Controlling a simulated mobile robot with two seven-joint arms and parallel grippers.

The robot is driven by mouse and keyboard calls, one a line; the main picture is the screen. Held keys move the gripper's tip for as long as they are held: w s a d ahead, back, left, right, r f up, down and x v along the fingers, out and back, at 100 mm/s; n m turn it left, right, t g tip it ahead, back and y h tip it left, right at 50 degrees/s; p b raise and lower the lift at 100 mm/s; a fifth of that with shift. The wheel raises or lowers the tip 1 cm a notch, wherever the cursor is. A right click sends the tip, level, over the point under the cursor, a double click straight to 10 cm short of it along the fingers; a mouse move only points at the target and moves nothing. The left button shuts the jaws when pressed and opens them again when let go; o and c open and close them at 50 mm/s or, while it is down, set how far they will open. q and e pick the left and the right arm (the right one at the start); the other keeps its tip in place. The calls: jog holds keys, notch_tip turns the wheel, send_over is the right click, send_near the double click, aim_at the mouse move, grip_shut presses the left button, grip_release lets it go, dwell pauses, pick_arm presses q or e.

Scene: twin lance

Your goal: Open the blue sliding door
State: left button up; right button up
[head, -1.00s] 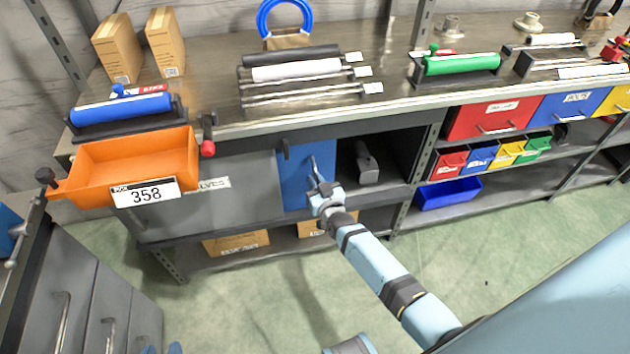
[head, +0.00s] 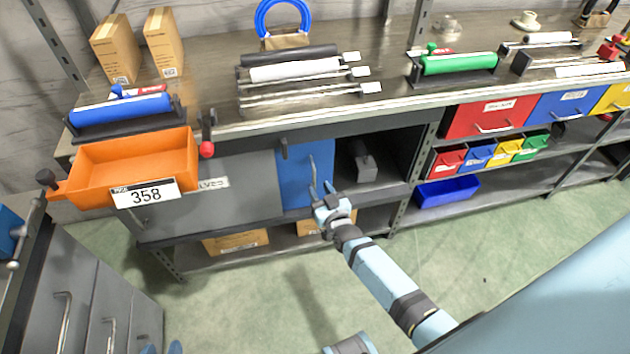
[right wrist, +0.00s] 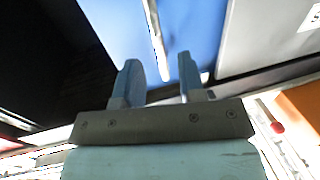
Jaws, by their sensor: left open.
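The blue sliding door (head: 294,178) stands in the cabinet under the workbench, between a grey panel and a dark open compartment. Its upright metal handle (head: 312,172) is near its right side. My right gripper (head: 321,190) is just below and in front of the handle. The right wrist view shows its two fingers (right wrist: 159,78) apart and empty, with the handle (right wrist: 157,40) beyond the fingertips. My left gripper (head: 164,349) barely shows at the bottom edge, its fingertips apart, far from the door.
A grey object (head: 364,163) sits in the open compartment right of the door. The grey panel (head: 225,190) is left of it. An orange bin (head: 135,165) labelled 358 juts out at the left. Grey drawers (head: 85,300) stand front left. The green floor before the cabinet is clear.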

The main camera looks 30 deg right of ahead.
pick_arm(q)
jog(key=shift+a+r+p, duration=0.1)
jog(key=shift+p, duration=0.4)
pick_arm(e)
jog(key=s, duration=0.9)
jog(key=shift+s+a, duration=0.2)
jog(key=shift+s, duration=0.05)
